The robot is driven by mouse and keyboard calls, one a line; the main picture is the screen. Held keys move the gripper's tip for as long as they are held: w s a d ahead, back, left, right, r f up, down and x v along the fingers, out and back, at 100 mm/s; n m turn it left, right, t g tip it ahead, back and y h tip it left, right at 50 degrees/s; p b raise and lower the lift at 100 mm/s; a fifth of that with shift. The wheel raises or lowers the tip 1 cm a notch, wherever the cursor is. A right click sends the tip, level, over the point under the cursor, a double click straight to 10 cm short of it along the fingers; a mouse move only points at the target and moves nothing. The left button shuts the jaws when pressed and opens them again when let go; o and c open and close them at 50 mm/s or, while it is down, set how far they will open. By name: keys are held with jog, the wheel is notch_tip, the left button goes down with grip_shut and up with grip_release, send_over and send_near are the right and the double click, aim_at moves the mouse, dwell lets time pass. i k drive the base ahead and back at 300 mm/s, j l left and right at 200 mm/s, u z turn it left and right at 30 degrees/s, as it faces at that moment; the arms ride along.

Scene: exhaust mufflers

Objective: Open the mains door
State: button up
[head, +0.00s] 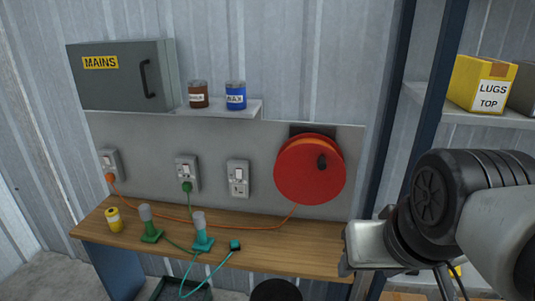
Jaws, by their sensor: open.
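The mains door (120,76) is the grey front of a wall box at the upper left, with a yellow MAINS label and a black upright bar handle (149,79) near its right edge. The door looks shut, flush with the box. My gripper (352,250) is at the lower right, by the right end of the wooden bench, well apart from the handle, to its right and lower. It is open, and I see nothing held in it; its fingers are hard to make out.
A small shelf (225,112) right of the box holds brown (198,94) and blue (235,96) jars. A dark blue post (388,100) and a shelf with boxes stand right.

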aim_at(126, 75)
jog(key=u, duration=1.3)
jog(key=i+j+u, duration=0.6)
jog(key=i+j, duration=0.2)
jog(key=i+j+u, duration=0.2)
jog(key=i, duration=0.45)
jog(key=j, duration=0.1)
